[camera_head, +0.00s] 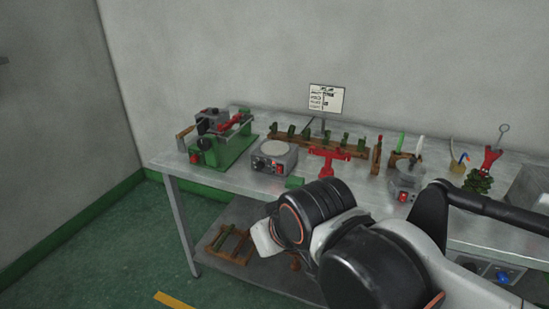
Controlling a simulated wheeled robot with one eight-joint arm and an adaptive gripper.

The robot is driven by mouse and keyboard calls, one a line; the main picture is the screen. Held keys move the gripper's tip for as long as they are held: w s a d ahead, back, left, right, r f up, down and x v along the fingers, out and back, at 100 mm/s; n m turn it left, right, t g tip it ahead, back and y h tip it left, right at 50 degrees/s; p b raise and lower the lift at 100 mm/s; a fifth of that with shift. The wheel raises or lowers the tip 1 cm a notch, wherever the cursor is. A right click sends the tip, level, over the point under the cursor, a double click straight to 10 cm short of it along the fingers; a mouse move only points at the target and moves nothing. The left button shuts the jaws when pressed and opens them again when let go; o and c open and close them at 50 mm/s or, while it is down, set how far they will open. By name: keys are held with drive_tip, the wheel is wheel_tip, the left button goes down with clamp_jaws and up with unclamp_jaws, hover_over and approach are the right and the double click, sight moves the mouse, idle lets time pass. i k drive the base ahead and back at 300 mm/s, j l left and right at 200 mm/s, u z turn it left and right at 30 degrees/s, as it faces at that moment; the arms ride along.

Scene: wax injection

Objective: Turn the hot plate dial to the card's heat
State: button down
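The hot plate (274,158) is a grey box with a round pale top, standing on the metal table left of centre. Its dial (258,164) is on the front face beside a red switch; the dial's setting is too small to read. The card (326,99) stands upright on a thin post at the back of the table. It bears dark print that I cannot read from here. My arm reaches in from the lower right, and its wrist end is in front of the table edge, right of the hot plate and apart from it. My gripper's fingers are hidden.
A green machine with grey parts (222,148) stands left of the hot plate on the metal table (178,160). A wooden rack with green pieces and a red stand (337,153) are to the right. A small green block (295,182) lies near the front edge.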

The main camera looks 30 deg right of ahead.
sight(260, 166)
drive_tip(key=k+j+z, duration=0.15)
drive_tip(key=z, duration=0.2)
drive_tip(key=k+z, duration=0.5)
drive_tip(key=z, duration=0.2)
